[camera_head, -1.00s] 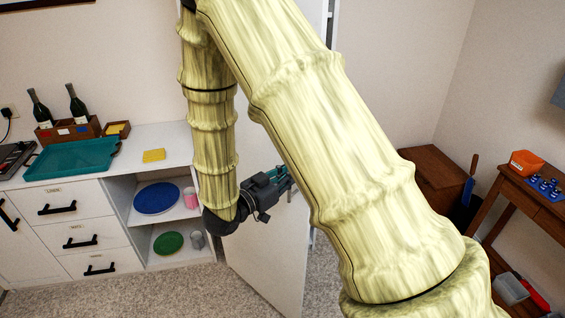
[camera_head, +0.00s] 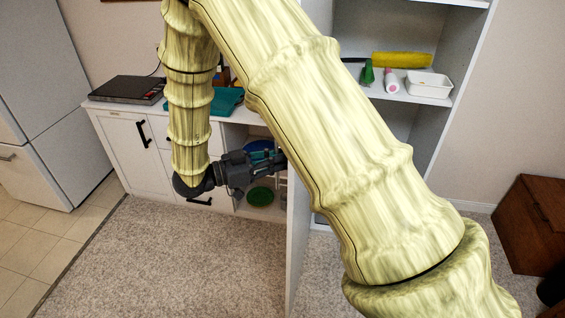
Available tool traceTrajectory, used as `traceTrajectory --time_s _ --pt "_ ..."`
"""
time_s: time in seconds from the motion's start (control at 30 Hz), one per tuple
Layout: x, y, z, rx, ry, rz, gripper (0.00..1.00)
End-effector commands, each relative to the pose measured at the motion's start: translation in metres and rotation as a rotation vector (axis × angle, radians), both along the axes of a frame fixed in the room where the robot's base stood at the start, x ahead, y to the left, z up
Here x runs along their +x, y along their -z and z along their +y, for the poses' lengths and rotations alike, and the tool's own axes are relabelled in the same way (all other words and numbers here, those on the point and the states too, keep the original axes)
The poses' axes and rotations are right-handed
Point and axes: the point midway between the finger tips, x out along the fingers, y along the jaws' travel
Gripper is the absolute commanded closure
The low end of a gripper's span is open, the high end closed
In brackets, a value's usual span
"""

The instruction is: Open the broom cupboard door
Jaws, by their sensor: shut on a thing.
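The white broom cupboard door (camera_head: 298,235) stands swung out from its cupboard and is seen nearly edge-on, partly behind my arm. The open cupboard (camera_head: 446,110) shows its shelves to the right of the door. My gripper (camera_head: 279,160) is at the left face of the door, shut on the door handle. The handle itself is hidden by the fingers and my arm, so the exact grip cannot be made out.
A yellow roll (camera_head: 403,60), a green bottle (camera_head: 367,73) and a white tray (camera_head: 428,84) are on a cupboard shelf. A low counter (camera_head: 120,140) and fridge (camera_head: 40,100) stand left. Carpet (camera_head: 190,260) is clear. A brown cabinet (camera_head: 530,220) stands right.

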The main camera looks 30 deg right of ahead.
Motion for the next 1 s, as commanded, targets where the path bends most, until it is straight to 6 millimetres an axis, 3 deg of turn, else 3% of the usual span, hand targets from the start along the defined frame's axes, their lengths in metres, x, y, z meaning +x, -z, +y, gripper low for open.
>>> traceTrajectory --time_s 0.53,0.57,0.67,1.0 --pt "0.0047 0.0014 -0.0001 0.002 0.014 0.002 1.00" --pt "0.0047 0.0014 -0.0001 0.002 0.014 0.002 0.87" --pt "0.0049 0.0012 0.0000 0.001 0.014 0.002 0.69" --pt "0.0055 0.0007 0.0005 0.001 0.013 0.001 0.69"
